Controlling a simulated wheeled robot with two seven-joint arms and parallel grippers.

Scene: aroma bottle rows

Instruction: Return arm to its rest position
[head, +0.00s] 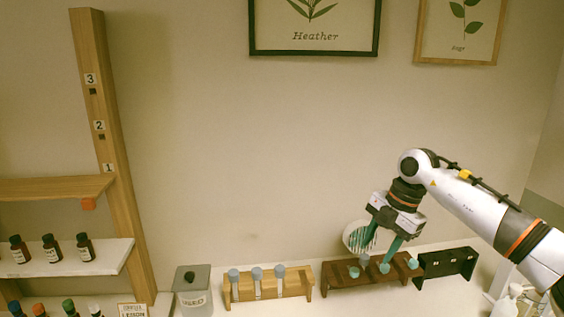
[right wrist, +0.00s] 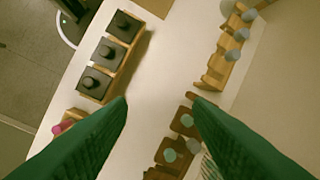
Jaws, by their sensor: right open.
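My right gripper (head: 379,256) hangs at the end of the white arm from the right, fingers pointing down over the dark brown rack (head: 340,287). Its green fingers are apart, and in the right wrist view (right wrist: 157,100) only bare counter shows between the tips. The rack holds teal-topped bottles (head: 384,268); the gripper partly covers the view behind it. Whether a finger touches a bottle is unclear in the head view. My left gripper is in neither view.
A light wooden rack (head: 303,278) with blue-grey-topped vials stands left of the brown rack. A black rack (head: 446,263) stands to its right. A grey canister (head: 191,278) and shelves (head: 60,187) with bottles are farther left. White bottles (head: 505,305) stand front right.

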